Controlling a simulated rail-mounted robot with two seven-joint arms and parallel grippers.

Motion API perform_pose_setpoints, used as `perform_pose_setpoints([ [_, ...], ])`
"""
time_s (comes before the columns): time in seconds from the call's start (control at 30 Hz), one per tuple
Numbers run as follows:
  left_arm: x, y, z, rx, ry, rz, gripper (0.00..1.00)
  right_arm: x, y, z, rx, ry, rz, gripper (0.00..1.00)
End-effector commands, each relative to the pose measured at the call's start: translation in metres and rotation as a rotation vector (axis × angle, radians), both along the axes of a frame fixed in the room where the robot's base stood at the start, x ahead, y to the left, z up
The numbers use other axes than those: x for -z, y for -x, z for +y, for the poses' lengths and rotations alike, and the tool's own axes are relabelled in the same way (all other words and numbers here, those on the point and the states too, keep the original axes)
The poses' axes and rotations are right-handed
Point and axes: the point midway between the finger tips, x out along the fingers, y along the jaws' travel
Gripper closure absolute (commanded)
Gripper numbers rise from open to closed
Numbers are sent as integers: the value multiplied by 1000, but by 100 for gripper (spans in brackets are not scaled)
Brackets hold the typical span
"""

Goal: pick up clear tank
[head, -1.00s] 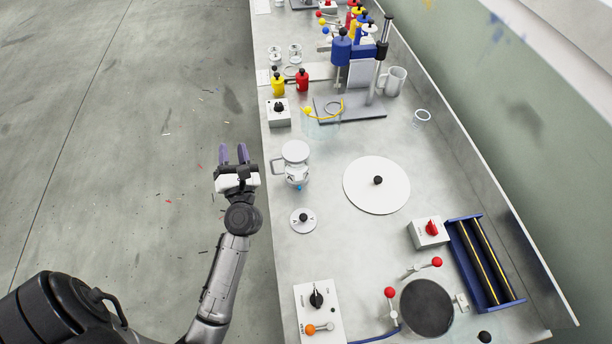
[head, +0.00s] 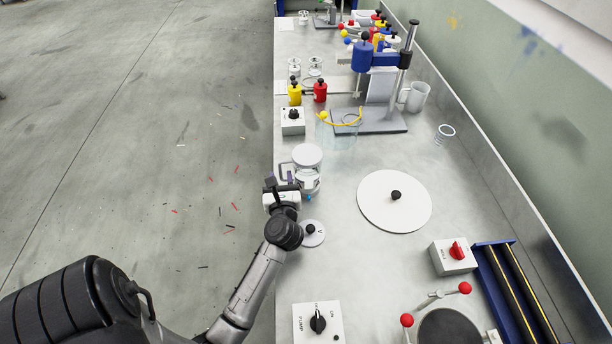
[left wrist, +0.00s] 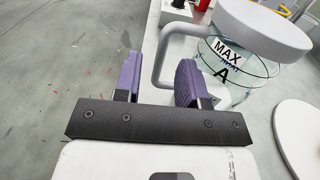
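The clear tank (head: 308,181) is a see-through vessel with a round white lid and a white side handle. It stands upright near the bench's left edge. In the left wrist view the tank (left wrist: 246,66) shows a "MAX" label and an "A", and its handle (left wrist: 161,58) faces my gripper. My left gripper (head: 281,182) is at the tank's left side. In the left wrist view its purple fingers (left wrist: 158,78) are apart, with the handle's upright bar appearing between them and the right finger by the handle's opening. Contact cannot be told. My right gripper is not in view.
A small white disc with a black knob (head: 312,233) lies just in front of the tank. A large white disc (head: 394,202) lies to the right. A switch box (head: 292,121) and a see-through vessel with a yellow tube (head: 340,118) stand behind. Open floor lies left.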

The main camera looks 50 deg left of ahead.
Motion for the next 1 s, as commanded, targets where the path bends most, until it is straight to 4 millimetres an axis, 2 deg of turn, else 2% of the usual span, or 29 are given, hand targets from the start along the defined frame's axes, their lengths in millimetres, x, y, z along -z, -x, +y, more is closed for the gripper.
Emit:
perform_pose_setpoints([
  [0.1, 0, -8, 15, -1, -3, 1, 63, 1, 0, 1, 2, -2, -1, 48],
  [0.23, 0, -14, 24, -1, -3, 1, 63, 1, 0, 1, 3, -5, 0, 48],
  [0.57, 0, -15, 27, -1, -1, 1, 63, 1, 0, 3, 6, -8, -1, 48],
  [0.9, 0, -15, 27, -1, -1, 0, 95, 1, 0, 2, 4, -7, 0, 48],
  [1.0, 0, -15, 27, 0, -1, 0, 100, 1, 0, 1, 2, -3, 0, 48],
])
